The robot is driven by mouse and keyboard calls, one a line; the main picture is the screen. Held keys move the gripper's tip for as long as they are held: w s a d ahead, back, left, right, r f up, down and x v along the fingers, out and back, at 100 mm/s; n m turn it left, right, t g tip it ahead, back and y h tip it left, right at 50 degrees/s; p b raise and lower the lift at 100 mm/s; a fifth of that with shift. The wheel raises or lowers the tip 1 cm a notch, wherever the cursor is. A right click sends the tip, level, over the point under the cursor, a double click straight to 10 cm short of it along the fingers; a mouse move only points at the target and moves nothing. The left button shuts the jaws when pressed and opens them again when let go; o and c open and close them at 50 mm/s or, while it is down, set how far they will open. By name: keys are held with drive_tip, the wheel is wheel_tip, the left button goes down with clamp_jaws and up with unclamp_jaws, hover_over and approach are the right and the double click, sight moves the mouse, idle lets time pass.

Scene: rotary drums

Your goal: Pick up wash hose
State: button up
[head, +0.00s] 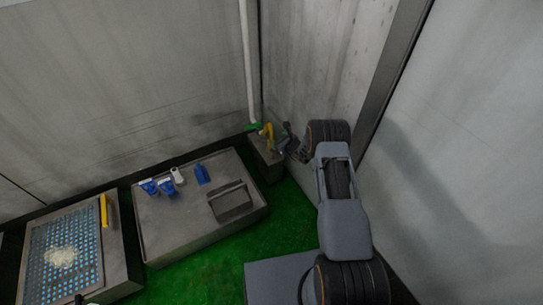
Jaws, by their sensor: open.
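A small yellow item (267,131), which looks like the wash hose or its nozzle, is at the top of a narrow grey block (265,164) in the corner. It is small, and its full shape cannot be made out. My gripper (284,142) is just right of it, at the end of my dark grey arm. It is open, with nothing visibly held. At this size I cannot tell whether the fingers touch the yellow item. Part of the block behind the gripper is hidden.
A white pipe (248,65) runs down the wall to a green fitting (252,127). A low grey table (180,235) holds blue and white bottles (202,174) and a dark grey tray (231,203). A perforated tray (40,235) stands left. Concrete walls close in the corner; green floor (290,220) is open in front.

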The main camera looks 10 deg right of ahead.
wheel_tip(320, 180, down, 8)
drive_tip(key=d+m+h+b, duration=0.2)
drive_tip(key=m, duration=0.1)
drive_tip(key=b, duration=0.4)
hover_over(272, 151)
drive_tip(key=s+d, duration=0.2)
drive_tip(key=s, duration=0.1)
wheel_tip(272, 151, down, 4)
drive_tip(key=shift+t, duration=0.4)
drive_tip(key=b+x, duration=0.2)
drive_tip(key=b, duration=0.1)
drive_tip(key=b+x, duration=0.1)
drive_tip(key=x, duration=0.1)
drive_tip(key=shift+s+a+f, duration=0.1)
drive_tip(key=shift+a+f, duration=0.15)
drive_tip(key=shift+a, duration=0.05)
drive_tip(key=shift+w+a+b, duration=0.2)
drive_tip(key=shift+w+b, duration=0.5)
drive_tip(key=shift+b, duration=0.35)
drive_tip(key=shift+r, duration=0.1)
drive_tip(key=c, duration=1.1)
